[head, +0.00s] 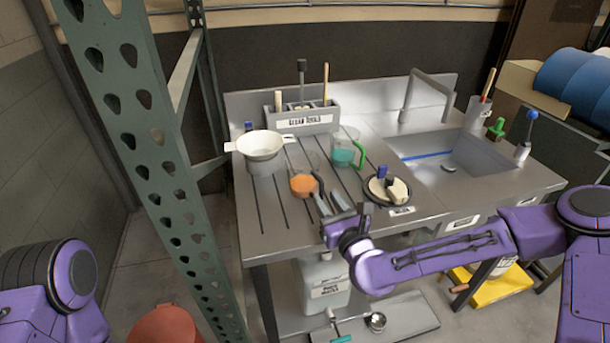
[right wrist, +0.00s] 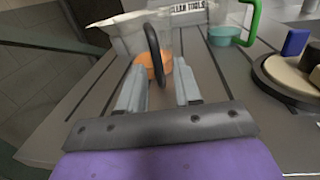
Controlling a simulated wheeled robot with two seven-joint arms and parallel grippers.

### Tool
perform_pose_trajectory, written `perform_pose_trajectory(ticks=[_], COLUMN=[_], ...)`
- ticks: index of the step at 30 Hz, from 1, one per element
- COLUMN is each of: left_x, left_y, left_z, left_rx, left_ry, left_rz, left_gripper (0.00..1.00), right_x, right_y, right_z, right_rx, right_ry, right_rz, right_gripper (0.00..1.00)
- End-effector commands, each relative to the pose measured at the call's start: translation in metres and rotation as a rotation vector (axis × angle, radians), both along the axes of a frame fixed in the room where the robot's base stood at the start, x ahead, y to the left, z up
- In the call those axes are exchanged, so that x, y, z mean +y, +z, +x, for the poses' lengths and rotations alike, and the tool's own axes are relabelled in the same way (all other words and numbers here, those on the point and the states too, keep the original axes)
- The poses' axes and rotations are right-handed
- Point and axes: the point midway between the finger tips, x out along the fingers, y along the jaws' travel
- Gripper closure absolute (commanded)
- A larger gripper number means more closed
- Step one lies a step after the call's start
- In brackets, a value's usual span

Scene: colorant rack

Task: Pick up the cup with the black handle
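The cup with the black handle is a clear cup with orange contents (head: 303,184) on the left part of the grey counter. Its black handle (head: 319,186) is on the side toward my right gripper (head: 331,198). In the right wrist view the two fingers (right wrist: 159,75) are apart, and the black handle (right wrist: 154,52) stands between them near the tips. I cannot tell whether either finger touches it. The orange contents (right wrist: 153,66) show behind the handle. My left gripper is out of view; only my left arm shows at the lower left.
A cup with a green handle and teal contents (head: 344,155) stands behind, to the right. A white bowl (head: 261,146) is to the left. A round dish with blocks (head: 388,192) is right of my gripper. The tool caddy (head: 303,120) is behind. A green post (head: 160,150) rises at left.

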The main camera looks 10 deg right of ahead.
Motion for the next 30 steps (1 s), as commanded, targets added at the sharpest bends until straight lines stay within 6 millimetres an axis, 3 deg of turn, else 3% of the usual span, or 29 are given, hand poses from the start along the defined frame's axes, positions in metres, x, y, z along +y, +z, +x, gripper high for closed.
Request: perform_pose_trajectory(ticks=[1,5,12,13,16,30], left_x=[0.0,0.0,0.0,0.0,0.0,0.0], left_y=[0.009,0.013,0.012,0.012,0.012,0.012], left_z=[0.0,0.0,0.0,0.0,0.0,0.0], left_rx=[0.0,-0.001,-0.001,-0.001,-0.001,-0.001], left_ry=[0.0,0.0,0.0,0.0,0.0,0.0], left_rz=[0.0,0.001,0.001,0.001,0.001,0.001], left_gripper=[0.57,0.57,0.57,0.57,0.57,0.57], right_x=[0.002,0.005,0.007,0.007,0.007,0.007], right_y=[0.003,0.0,-0.002,-0.002,-0.002,0.001], right_z=[0.01,0.028,0.032,0.032,0.032,0.032], right_rx=[0.001,0.002,0.002,0.003,0.003,0.002], right_ry=[0.001,0.003,0.006,0.006,0.006,0.007], right_rz=[-0.004,-0.002,-0.002,-0.002,-0.002,-0.002], right_gripper=[0.66,0.66,0.66,0.7,1.0,1.0])
